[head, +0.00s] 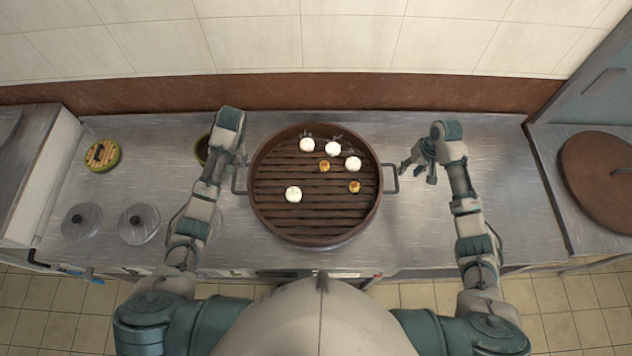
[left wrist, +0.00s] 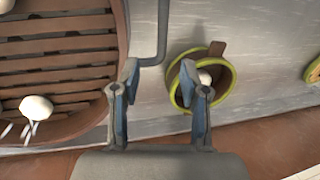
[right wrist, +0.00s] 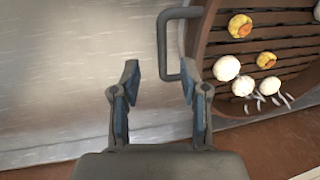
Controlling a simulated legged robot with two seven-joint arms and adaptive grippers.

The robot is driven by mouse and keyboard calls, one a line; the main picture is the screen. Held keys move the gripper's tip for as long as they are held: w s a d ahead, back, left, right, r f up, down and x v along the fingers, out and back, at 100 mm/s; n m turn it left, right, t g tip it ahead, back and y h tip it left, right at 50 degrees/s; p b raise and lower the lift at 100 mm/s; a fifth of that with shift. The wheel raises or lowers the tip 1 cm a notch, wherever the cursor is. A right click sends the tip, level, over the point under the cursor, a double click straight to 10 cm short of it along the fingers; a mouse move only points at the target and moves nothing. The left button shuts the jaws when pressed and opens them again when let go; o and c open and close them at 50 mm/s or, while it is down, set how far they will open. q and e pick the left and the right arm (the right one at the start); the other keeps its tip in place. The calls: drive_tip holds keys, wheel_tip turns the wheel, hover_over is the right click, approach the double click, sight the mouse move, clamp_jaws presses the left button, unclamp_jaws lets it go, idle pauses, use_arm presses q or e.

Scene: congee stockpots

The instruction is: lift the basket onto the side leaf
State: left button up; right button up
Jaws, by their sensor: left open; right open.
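The basket (head: 315,215) is a round brown slatted steamer in the middle of the metal counter, holding white buns and small yellow pieces. It has a dark handle on each side. My left gripper (head: 239,156) is open beside the left handle (head: 236,182); in the left wrist view that handle (left wrist: 161,35) shows beyond the open fingers (left wrist: 159,78). My right gripper (head: 416,170) is open near the right handle (head: 393,178); in the right wrist view the handle (right wrist: 162,42) lies just ahead of the fingers (right wrist: 161,78). I cannot tell which surface is the side leaf.
A green-rimmed cup (left wrist: 184,99) stands close to my left gripper, partly hidden in the head view. A round yellow-green container (head: 102,156) and two metal lids (head: 138,224) sit at left. A large brown round lid (head: 600,180) lies at right. The counter right of my right arm is clear.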

sight(236, 173)
use_arm(q)
drive_tip(key=f, duration=0.3)
drive_tip(key=a+f, duration=0.1)
drive_tip(key=f, duration=0.2)
drive_tip(key=a+f, duration=0.1)
drive_tip(key=f, duration=0.1)
drive_tip(key=shift+a+f, duration=0.1)
drive_tip(key=shift+f, duration=0.3)
use_arm(e)
drive_tip(key=f, duration=0.3)
drive_tip(key=a+f, duration=0.1)
drive_tip(key=f, duration=0.1)
drive_tip(key=a+f, duration=0.1)
drive_tip(key=f, duration=0.2)
drive_tip(key=shift+s+f, duration=0.1)
drive_tip(key=shift+f, duration=0.25)
use_arm(q)
drive_tip(key=shift+f, duration=0.45)
use_arm(e)
drive_tip(key=shift+f, duration=0.5)
use_arm(q)
clamp_jaws()
use_arm(e)
drive_tip(key=shift+a, duration=0.1)
clamp_jaws()
drive_tip(key=shift+r, duration=0.1)
